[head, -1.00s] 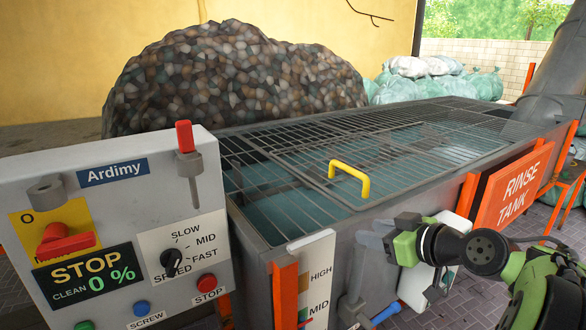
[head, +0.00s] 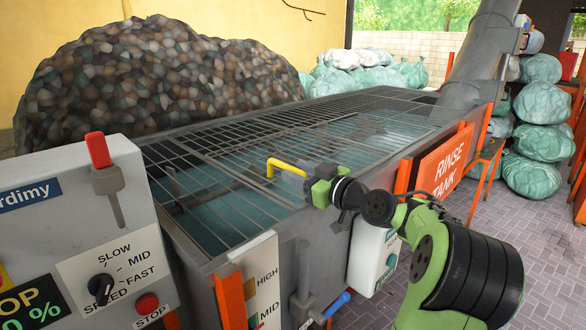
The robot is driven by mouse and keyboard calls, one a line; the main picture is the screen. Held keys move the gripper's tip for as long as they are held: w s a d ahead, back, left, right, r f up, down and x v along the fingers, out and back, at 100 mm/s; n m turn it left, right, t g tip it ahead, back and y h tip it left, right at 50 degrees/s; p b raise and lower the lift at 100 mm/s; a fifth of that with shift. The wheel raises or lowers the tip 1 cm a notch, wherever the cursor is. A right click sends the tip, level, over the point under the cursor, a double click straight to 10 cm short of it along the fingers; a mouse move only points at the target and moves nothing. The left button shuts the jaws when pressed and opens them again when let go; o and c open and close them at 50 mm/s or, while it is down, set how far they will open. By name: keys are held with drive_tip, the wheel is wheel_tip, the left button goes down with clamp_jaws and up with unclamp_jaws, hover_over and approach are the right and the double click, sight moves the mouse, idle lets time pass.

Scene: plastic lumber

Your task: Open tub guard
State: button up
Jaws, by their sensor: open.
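The tub guard is a grey wire grid (head: 230,140) lying flat over the water-filled rinse tank (head: 322,240). A yellow handle (head: 284,165) stands up from the guard near its front side. My gripper (head: 290,182) is at the handle's right part, over the tank's front rim, and hides that end of the handle. The gripper is open; its fingers look pale and partly see-through. I cannot tell whether the handle lies between the fingers.
A control panel (head: 75,240) with a red lever (head: 97,150) stands at the left front. A heap of mixed flakes (head: 160,85) is behind the tank. Filled bags (head: 540,130) are stacked at the right, beside clear paved floor (head: 490,215).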

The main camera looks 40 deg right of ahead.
drive_tip(key=shift+w, duration=1.15)
clamp_jaws()
